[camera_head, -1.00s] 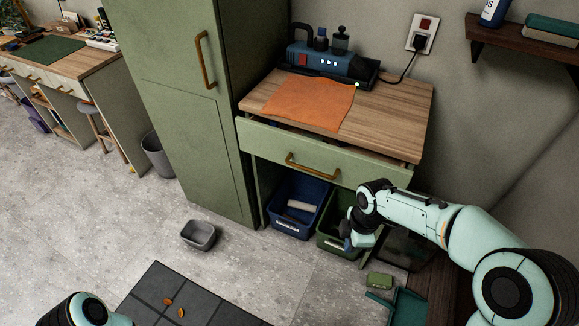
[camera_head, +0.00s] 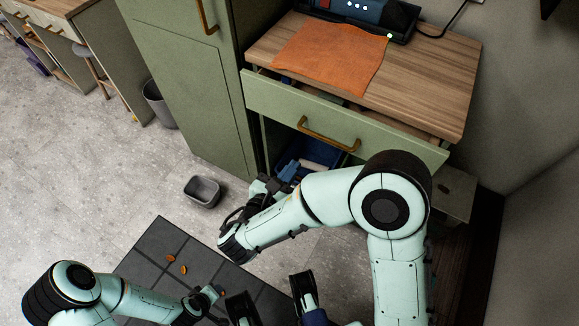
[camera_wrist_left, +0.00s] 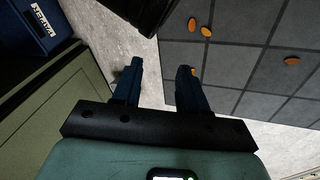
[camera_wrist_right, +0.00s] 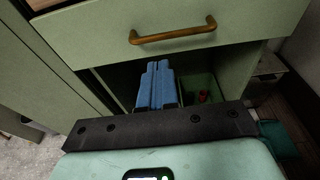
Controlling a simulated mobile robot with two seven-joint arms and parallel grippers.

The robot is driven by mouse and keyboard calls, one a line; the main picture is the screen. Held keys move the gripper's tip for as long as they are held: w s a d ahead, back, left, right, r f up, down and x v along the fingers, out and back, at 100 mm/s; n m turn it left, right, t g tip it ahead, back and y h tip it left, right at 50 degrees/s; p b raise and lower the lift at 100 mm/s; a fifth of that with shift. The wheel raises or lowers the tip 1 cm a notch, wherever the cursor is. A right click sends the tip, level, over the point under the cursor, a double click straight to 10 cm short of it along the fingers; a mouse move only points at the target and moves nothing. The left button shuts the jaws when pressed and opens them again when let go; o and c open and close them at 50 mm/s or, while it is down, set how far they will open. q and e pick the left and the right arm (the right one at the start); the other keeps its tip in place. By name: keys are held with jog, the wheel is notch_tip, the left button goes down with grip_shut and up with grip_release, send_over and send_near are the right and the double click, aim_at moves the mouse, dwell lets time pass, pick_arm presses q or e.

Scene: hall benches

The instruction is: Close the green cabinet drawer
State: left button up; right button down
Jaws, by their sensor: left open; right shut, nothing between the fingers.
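The green drawer (camera_head: 285,103) is partly pulled out from under the wooden worktop (camera_head: 425,75); a dark gap shows behind its front. Its brown bar handle (camera_head: 329,137) faces me and also shows in the right wrist view (camera_wrist_right: 173,34). My right gripper (camera_head: 288,173) is below and in front of the drawer. In the right wrist view its blue fingers (camera_wrist_right: 157,68) are together and empty, apart from the handle above them. My left gripper (camera_wrist_left: 161,66) is open and empty in the left wrist view, with floor beyond its fingers.
An orange cloth (camera_head: 330,55) lies on the worktop. A tall green cabinet (camera_head: 190,90) stands left of the drawer. A blue bin (camera_head: 310,150) sits below it. A grey tub (camera_head: 202,191) and a dark tiled mat (camera_head: 160,245) with orange pieces are on the floor.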

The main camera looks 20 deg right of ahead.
jog(key=b, duration=0.2)
send_near(325, 124)
notch_tip(325, 124, down, 2)
jog(key=w+d, duration=0.1)
jog(key=w, duration=0.1)
pick_arm(q)
jog(key=shift+g, duration=0.7)
jog(key=s+f, duration=0.4)
jog(key=shift+a, duration=0.3)
pick_arm(e)
jog(key=shift+s+d, duration=0.2)
pick_arm(q)
jog(key=shift+r, duration=0.1)
pick_arm(e)
jog(key=x, duration=0.2)
jog(key=r+x, duration=0.1)
jog(key=x, duration=0.1)
jog(key=shift+w+d+f, duration=0.1)
jog(key=shift+w+d, duration=0.15)
pick_arm(q)
jog(key=shift+w+r, duration=0.25)
pick_arm(e)
jog(key=shift+d, duration=0.15)
